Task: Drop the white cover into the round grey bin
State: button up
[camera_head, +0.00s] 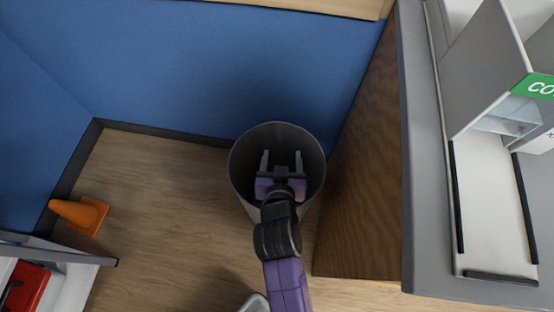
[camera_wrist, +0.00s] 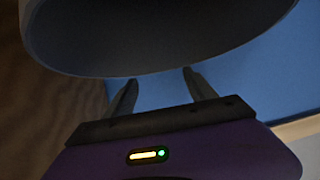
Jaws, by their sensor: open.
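The round grey bin (camera_head: 236,178) stands on the wooden floor against the blue wall, left of the wooden cabinet side. My gripper (camera_head: 282,156) is over the bin's mouth in the head view, its two fingers apart with nothing between them. In the wrist view, my gripper (camera_wrist: 156,82) also shows open and empty, with the dark rounded rim of the bin (camera_wrist: 150,60) beyond the fingertips. I cannot make out a white cover in the bin; its inside is dark and partly hidden by my gripper.
A wooden cabinet side (camera_head: 362,170) with a grey counter (camera_head: 425,200) stands close on the right, holding a white and grey unit (camera_head: 495,205). An orange cone (camera_head: 80,213) is at left. A shelf with a red item (camera_head: 25,287) is at lower left. Floor left of the bin is clear.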

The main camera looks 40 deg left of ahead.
jog(key=p+v, duration=0.1)
jog(key=v, duration=0.6)
jog(key=shift+s+d, duration=0.2)
jog(key=shift+s, duration=0.05)
jog(key=shift+r, duration=0.1)
